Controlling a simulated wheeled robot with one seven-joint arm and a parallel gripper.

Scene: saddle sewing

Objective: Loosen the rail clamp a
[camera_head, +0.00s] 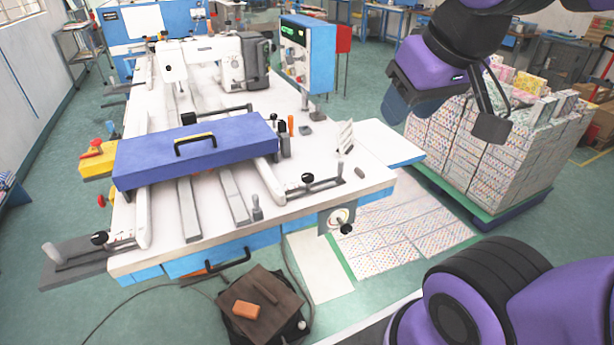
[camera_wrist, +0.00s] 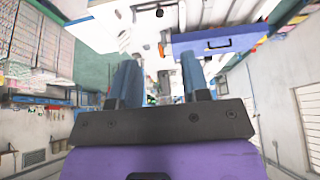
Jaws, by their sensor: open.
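Two black-knobbed lever clamps sit on the rails of the white sewing table (camera_head: 330,165): one at the right front (camera_head: 307,178), one at the left front corner (camera_head: 99,238). I cannot tell from any label which is rail clamp a. My gripper (camera_head: 443,115) hangs in the air at the upper right, beyond the table's right side and well apart from both clamps. Its two blue fingers are spread with nothing between them. In the wrist view the open fingers (camera_wrist: 160,72) point toward the table, and a small black knob (camera_wrist: 159,12) shows near the top edge.
A blue cover with a handle (camera_head: 230,150) lies across the rails. The sewing machine (camera_head: 215,60) and a blue control box (camera_head: 308,55) stand behind it. A pallet of patterned boxes (camera_head: 490,150) stands at the right. A stool (camera_head: 262,300) stands in front of the table.

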